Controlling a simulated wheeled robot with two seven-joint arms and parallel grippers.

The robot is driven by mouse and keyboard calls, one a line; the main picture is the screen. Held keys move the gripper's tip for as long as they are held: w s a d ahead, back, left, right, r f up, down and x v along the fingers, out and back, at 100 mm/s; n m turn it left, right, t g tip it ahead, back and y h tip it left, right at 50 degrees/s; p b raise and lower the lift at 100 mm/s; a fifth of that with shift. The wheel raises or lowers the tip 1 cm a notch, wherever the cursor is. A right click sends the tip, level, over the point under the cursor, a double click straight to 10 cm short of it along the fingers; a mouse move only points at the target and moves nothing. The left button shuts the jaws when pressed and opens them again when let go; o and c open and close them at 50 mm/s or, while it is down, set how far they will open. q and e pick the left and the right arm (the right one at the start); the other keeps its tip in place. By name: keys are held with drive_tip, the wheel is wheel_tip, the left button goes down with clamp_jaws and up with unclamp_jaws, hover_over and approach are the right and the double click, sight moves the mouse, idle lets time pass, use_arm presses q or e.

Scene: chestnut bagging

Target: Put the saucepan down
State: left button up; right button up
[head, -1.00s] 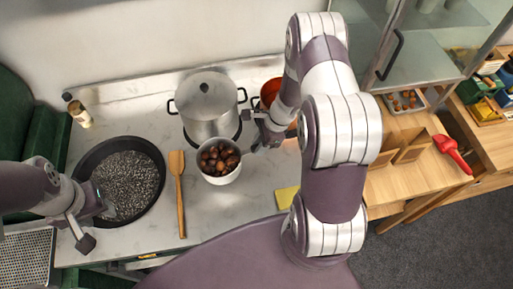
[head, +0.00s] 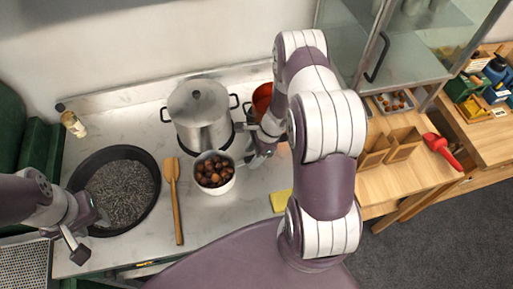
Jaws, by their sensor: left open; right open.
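The saucepan (head: 214,187) is a small white pan full of brown chestnuts (head: 213,170). It stands upright on the marble counter in front of the large steel pot, with its handle side towards my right gripper. My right gripper (head: 256,160) is open beside the saucepan's right side, at the handle, which it partly hides; I cannot tell whether they touch. My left gripper (head: 92,238) is open at the near left rim of a black pan (head: 150,212) filled with dark grey grains.
A lidded steel pot (head: 200,118) stands behind the saucepan, and an orange-red pot (head: 262,98) is partly hidden by my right arm. A wooden spatula (head: 176,205) lies left of the saucepan. A yellow sponge (head: 281,200) lies to the right. Counter in front is clear.

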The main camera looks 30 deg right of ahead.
drive_tip(key=a+b+v, duration=0.1)
drive_tip(key=b+v, duration=0.1)
drive_tip(key=v, duration=0.9)
drive_tip(key=s+a+r+n+h, duration=0.2)
drive_tip(key=s+a+r+n, duration=0.35)
drive_tip(key=n, duration=0.55)
drive_tip(key=s+a+r+n+h, duration=0.2)
drive_tip(key=s+a+r+n, duration=0.4)
drive_tip(key=n, duration=0.5)
wheel_tip(320, 180, down, 8)
drive_tip(key=w+d+b, duration=0.1)
drive_tip(key=w+b, duration=0.2)
drive_tip(key=b, duration=0.4)
drive_tip(key=shift+d+m+b, duration=0.3)
drive_tip(key=shift+d+b, duration=0.1)
drive_tip(key=shift+s+a+r, duration=0.1)
drive_tip(key=shift+s+r, duration=0.05)
